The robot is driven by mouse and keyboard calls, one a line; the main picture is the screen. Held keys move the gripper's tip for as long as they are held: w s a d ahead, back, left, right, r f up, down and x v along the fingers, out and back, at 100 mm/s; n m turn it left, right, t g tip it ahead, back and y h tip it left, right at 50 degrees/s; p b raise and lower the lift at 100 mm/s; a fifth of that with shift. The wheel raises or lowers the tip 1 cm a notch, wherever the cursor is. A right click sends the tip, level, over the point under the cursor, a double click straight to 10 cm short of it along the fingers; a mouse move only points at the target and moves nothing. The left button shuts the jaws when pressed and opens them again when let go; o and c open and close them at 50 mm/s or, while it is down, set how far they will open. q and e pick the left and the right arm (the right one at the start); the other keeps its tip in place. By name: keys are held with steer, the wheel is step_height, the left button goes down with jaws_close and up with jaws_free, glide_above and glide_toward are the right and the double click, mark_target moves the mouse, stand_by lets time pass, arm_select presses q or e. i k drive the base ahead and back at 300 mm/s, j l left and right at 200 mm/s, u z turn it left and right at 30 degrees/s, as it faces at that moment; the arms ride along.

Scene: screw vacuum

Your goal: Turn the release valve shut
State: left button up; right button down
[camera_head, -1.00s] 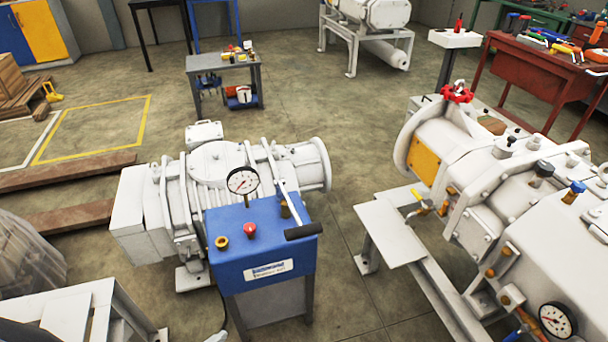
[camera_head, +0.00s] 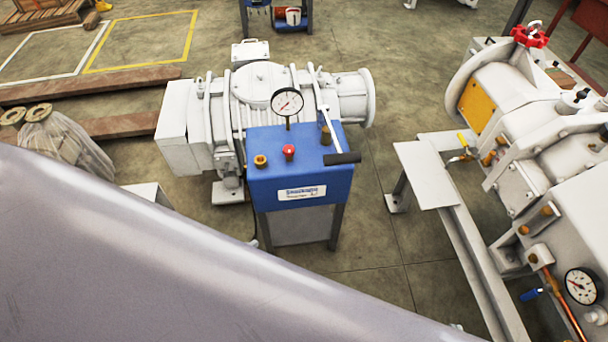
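A blue pump box (camera_head: 262,186) stands on legs in the middle of the head view. A lever with a black grip (camera_head: 342,158) lies at the box's right side. I cannot tell for certain which fitting is the release valve; the red knob looks most like one. Neither of my grippers is in view, and nothing touches the box top.
A white ribbed pump (camera_head: 262,85) stands right behind the box. A large white machine with a red handwheel (camera_head: 528,36) and a second gauge (camera_head: 580,286) fills the right. Wooden beams (camera_head: 115,125) and a plastic-wrapped bundle (camera_head: 62,140) lie left. My own grey arm surface hides the lower left.

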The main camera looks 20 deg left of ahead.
mark_target(288, 150)
steer(key=i+j, duration=0.25)
steer(key=i, duration=0.25)
steer(key=i+j, duration=0.2)
steer(key=i, duration=0.3)
